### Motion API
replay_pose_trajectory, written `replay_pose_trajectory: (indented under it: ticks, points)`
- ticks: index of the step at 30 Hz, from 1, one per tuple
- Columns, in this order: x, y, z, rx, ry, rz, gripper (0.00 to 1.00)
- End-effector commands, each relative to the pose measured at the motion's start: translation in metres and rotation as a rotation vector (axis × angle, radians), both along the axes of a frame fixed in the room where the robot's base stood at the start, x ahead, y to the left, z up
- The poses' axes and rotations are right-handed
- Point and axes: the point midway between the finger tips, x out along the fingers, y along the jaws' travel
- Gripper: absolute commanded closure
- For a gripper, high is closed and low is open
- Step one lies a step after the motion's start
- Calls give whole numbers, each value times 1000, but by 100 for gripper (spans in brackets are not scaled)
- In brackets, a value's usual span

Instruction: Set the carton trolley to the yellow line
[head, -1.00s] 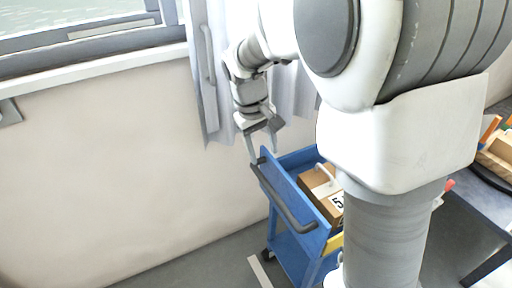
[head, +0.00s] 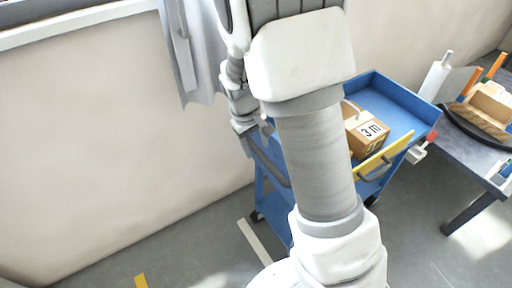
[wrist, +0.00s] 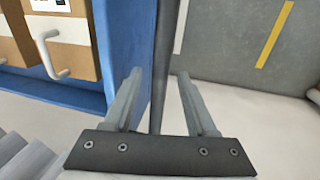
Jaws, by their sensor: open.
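The blue carton trolley (head: 390,92) stands by the wall, with a brown carton (head: 357,118) on its top tray. In the wrist view the carton (wrist: 84,38) shows a white handle. The trolley's grey push handle (wrist: 164,60) runs between the fingers of my gripper (wrist: 159,76), which is open around it; I cannot tell whether they touch. In the head view my gripper (head: 250,140) is at the trolley's near left end, partly hidden by my arm. The yellow line (head: 141,281) lies on the floor at lower left, apart from the trolley; it also shows in the wrist view (wrist: 275,35).
A white floor line (head: 254,243) lies just left of the trolley. A dark table (head: 470,165) with a wooden crate (head: 489,105) stands to the right. Grey floor at lower left is clear.

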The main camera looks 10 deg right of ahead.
Motion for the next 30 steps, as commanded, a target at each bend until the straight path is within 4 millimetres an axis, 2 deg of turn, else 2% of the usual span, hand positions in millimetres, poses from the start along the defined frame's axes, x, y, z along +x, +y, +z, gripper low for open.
replay_pose_trajectory:
  ticks: [9, 11, 19, 30]
  points:
    - [0, -1, -3, 0, 0, 0, 43]
    - [0, -1, -3, 0, 0, 0, 52]
    - [0, -1, -3, 0, 0, 0, 100]
    - [0, -1, -3, 0, 0, 0, 100]
